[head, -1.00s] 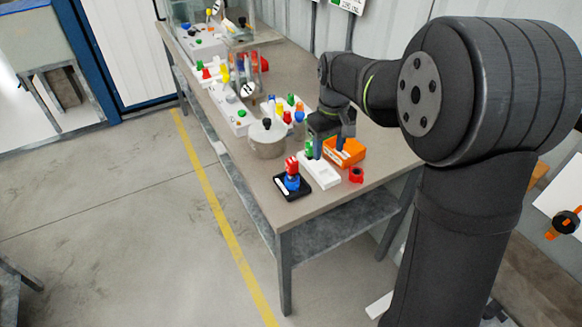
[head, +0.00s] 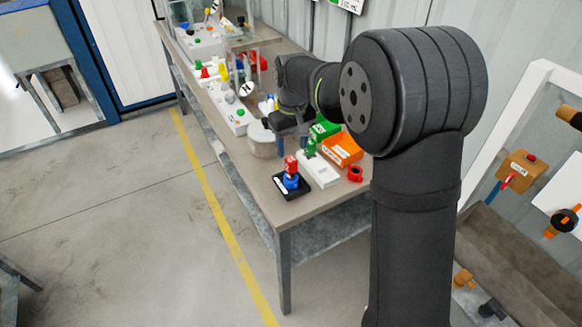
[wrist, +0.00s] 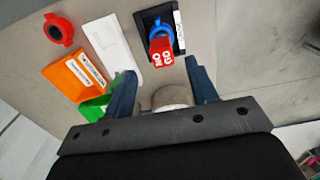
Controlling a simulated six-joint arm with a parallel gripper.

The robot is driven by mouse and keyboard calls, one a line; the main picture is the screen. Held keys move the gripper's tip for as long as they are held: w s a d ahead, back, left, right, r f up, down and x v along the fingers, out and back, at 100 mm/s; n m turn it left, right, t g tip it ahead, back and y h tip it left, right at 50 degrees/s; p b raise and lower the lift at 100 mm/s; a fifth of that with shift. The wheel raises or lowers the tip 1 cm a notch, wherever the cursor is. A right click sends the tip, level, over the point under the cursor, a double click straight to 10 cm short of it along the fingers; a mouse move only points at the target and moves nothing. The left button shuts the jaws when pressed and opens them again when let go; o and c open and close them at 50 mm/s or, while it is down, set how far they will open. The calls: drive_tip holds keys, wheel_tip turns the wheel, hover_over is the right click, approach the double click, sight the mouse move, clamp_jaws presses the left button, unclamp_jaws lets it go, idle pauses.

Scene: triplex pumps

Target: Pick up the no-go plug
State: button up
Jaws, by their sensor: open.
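The no-go plug (head: 290,166) has a red head over a blue ring-shaped part and stands on a small black tray (head: 304,185) near the bench's front end. In the wrist view the red head of the no-go plug (wrist: 162,51) shows white lettering, and the black tray (wrist: 180,20) lies under it. My gripper (head: 292,142) is open and empty above the bench, behind the plug as the head view shows it. In the wrist view the plug is ahead of and between the spread fingers of my gripper (wrist: 161,78), apart from both.
An orange bin (head: 342,150), a green bin (head: 325,130) and a red ring (head: 355,174) are to the right. A pale round pot (head: 261,142) stands behind to the left.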

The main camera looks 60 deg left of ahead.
sight(291, 159)
wheel_tip(291, 159, down, 10)
drive_tip(key=shift+s+a+r, duration=0.1)
drive_tip(key=shift+s+r, duration=0.05)
drive_tip(key=shift+r, duration=0.1)
clamp_jaws()
idle(0.3)
drive_tip(key=shift+r, duration=0.2)
wheel_tip(291, 159, up, 4)
drive_tip(key=shift+r, duration=0.1)
drive_tip(key=w+d+r, duration=0.6)
drive_tip(key=w+d, duration=0.2)
drive_tip(key=shift+d+r, duration=0.25)
